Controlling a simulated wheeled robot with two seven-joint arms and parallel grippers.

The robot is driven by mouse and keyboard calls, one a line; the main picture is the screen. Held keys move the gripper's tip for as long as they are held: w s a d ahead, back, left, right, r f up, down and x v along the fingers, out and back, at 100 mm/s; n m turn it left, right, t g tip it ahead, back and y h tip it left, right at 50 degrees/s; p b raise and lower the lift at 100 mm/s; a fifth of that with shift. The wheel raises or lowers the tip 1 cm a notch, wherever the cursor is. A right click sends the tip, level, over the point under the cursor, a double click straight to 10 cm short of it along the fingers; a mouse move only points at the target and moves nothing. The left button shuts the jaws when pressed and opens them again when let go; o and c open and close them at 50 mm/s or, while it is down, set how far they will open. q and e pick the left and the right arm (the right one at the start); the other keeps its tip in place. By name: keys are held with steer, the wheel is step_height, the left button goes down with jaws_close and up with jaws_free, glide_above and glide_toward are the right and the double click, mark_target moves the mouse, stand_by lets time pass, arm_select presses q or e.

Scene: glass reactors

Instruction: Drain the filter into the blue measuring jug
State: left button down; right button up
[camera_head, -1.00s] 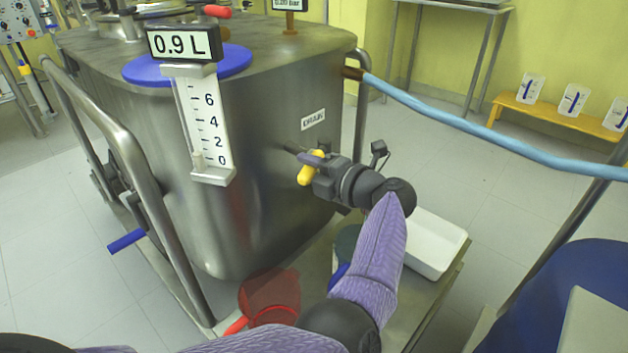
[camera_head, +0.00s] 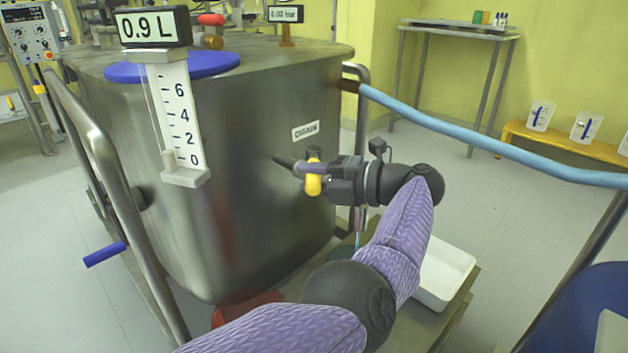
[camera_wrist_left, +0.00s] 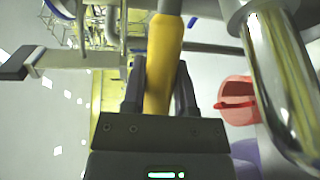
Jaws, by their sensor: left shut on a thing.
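The steel filter vessel (camera_head: 250,130) fills the middle of the head view, with a "DRAIN" label (camera_head: 306,131) on its side. Below the label is a valve with a yellow handle (camera_head: 313,185), which points downward. My left gripper (camera_head: 318,170) is shut on this handle. In the wrist view the yellow handle (camera_wrist_left: 165,45) sits between the two dark fingers (camera_wrist_left: 160,85). A thin pale vertical line shows below the valve; I cannot tell if it is pipe or liquid. The blue measuring jug cannot be made out behind my arm. My right gripper is not in view.
A display (camera_head: 153,27) reads 0.9 L above a white scale (camera_head: 178,115). A red vessel (camera_head: 243,306) is partly hidden below the filter. A white tray (camera_head: 446,272) lies right of my arm. A light blue hose (camera_head: 480,140) crosses the right side.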

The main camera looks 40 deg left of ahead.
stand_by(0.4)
arm_select(q)
steer(key=shift+c, duration=2)
jaws_free()
